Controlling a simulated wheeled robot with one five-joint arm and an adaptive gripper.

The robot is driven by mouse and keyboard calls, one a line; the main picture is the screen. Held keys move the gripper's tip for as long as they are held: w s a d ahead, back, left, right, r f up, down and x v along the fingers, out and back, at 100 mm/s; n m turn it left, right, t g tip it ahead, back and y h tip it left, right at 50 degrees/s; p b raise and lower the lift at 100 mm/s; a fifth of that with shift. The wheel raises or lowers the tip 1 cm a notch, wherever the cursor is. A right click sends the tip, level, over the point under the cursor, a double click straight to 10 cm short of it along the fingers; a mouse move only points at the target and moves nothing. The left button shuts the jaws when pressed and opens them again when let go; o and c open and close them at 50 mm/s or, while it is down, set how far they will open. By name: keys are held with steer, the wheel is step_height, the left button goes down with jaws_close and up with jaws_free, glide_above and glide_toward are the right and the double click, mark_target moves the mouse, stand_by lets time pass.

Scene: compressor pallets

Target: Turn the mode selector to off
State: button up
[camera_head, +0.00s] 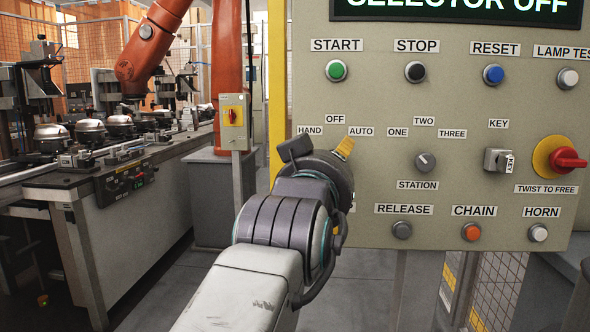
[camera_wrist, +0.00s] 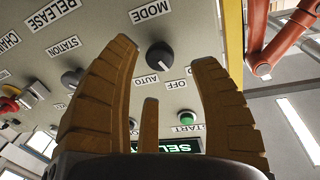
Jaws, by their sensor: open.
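The mode selector (camera_wrist: 160,56) is a dark round knob on the beige panel (camera_head: 470,105), above the MODE label in the panel's own layout. In the head view my gripper (camera_head: 318,158) hides the knob, below the HAND, OFF (camera_head: 335,119) and AUTO labels.
The display (camera_head: 458,8) reads "SELECTOR OFF", its top cut off. The station knob (camera_head: 426,162), key switch (camera_head: 497,161) and red emergency stop (camera_head: 568,159) lie to the right. Push buttons run above and below. A yellow post (camera_head: 277,85) stands left of the panel.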

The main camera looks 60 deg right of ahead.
steer(key=shift+w+d, duration=0.2)
steer(key=shift+d, duration=1.05)
steer(key=shift+w+d, duration=0.2)
steer(key=shift+d, duration=1)
jaws_close()
steer(key=shift+m, duration=1.2)
steer(key=shift+m+y+b, duration=0.3)
steer(key=shift+m+b, duration=0.2)
steer(key=shift+m, duration=0.6)
jaws_free()
steer(key=shift+w, duration=0.1)
